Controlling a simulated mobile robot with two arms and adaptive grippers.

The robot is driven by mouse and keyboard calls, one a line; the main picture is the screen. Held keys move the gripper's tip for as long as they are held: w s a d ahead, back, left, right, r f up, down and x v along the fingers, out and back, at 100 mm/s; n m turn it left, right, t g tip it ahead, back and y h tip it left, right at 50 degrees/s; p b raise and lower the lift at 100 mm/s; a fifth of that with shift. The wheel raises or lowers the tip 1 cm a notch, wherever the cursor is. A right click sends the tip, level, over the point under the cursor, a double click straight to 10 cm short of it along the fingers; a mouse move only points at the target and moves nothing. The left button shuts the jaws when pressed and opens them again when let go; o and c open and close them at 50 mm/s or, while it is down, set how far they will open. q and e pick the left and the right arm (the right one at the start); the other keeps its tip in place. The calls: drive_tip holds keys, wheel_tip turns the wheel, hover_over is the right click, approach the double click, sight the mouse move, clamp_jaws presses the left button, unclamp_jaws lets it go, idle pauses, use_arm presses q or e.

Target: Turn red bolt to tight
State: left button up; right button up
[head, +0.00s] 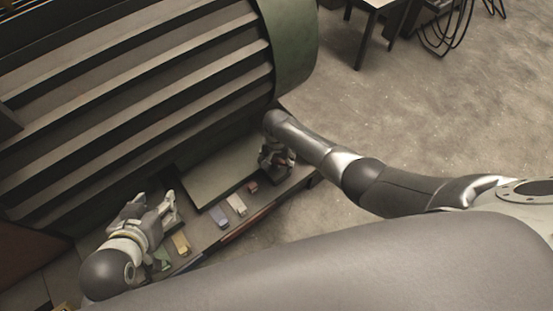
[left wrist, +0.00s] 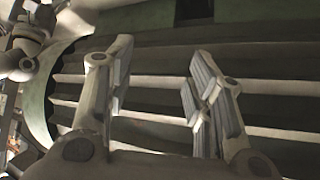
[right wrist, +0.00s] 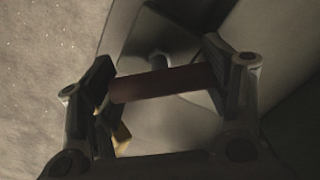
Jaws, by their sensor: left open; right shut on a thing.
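In the right wrist view a dark red bar (right wrist: 160,83) lies crosswise between the fingers of my right gripper (right wrist: 165,90), which is shut on it. A grey bolt-like head (right wrist: 158,60) on a pale plate shows just behind the bar. In the head view my right gripper (head: 277,160) is low at the right end of a ledge, beside a small red block (head: 253,187). I cannot tell whether this block belongs to the held bar. My left gripper (head: 168,205) is open and empty; its spread fingers also show in the left wrist view (left wrist: 160,85).
White (head: 237,204), blue (head: 218,216), yellow (head: 181,243) and green (head: 160,258) blocks line the ledge. A pale flat panel (head: 220,170) lies behind them. Open floor (head: 450,110) lies to the right.

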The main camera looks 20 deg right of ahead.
drive_tip(key=m+p, duration=0.2)
drive_tip(key=m, duration=0.2)
drive_tip(key=shift+r, duration=0.15)
drive_tip(key=m+p, duration=0.1)
drive_tip(key=m, duration=0.3)
drive_tip(key=shift+m, duration=0.3)
use_arm(q)
drive_tip(key=s+a+f+g+y, duration=0.1)
drive_tip(key=s+a+g, duration=0.2)
drive_tip(key=s, duration=0.6)
drive_tip(key=shift+s+f+g+p, duration=0.25)
drive_tip(key=shift+g+p, duration=0.1)
drive_tip(key=shift+g, duration=0.75)
use_arm(e)
drive_tip(key=shift+m, duration=2.5)
drive_tip(key=shift+d, duration=0.1)
drive_tip(key=o, duration=1)
